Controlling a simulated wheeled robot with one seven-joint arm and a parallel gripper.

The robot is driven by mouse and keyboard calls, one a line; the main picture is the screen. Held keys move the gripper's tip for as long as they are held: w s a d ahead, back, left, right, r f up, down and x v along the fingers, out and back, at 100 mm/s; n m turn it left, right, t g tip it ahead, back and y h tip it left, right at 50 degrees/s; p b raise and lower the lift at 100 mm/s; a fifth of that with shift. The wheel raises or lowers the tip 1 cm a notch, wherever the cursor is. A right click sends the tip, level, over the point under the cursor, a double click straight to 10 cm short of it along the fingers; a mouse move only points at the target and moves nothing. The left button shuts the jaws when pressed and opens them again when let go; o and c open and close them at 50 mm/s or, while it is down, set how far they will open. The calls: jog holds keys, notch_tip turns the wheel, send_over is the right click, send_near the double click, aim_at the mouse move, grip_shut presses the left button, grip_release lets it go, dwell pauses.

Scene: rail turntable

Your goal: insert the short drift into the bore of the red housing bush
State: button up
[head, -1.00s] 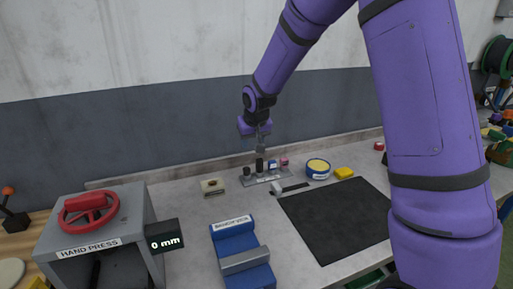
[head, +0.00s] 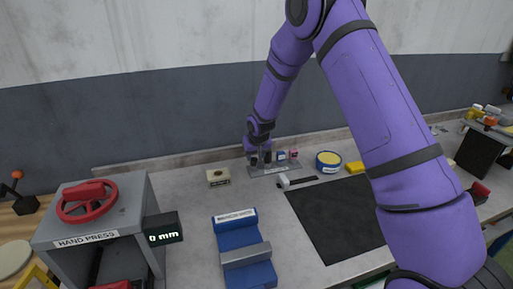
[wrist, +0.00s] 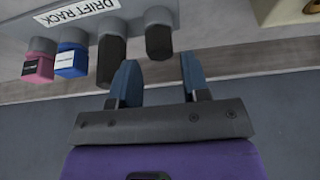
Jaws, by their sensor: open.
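The drift rack (head: 283,170) stands at the back of the bench and holds several drifts in a row. In the wrist view, two dark drifts (wrist: 112,50) (wrist: 158,36) stand beside a blue one (wrist: 70,55) and a pink one (wrist: 39,63). The dark drift at the row's end looks shorter than its dark neighbour. My gripper (wrist: 158,75) is open and empty; the shorter-looking drift lies between the lines of its fingers, just past the tips. In the head view, my gripper (head: 262,154) is at the rack's left end. I cannot surely identify the red housing bush.
A beige block (head: 218,179) with a bore stands left of the rack.

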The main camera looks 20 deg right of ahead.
aim_at(254, 158)
jog(key=shift+x, duration=1.95)
jog(key=c, duration=0.8)
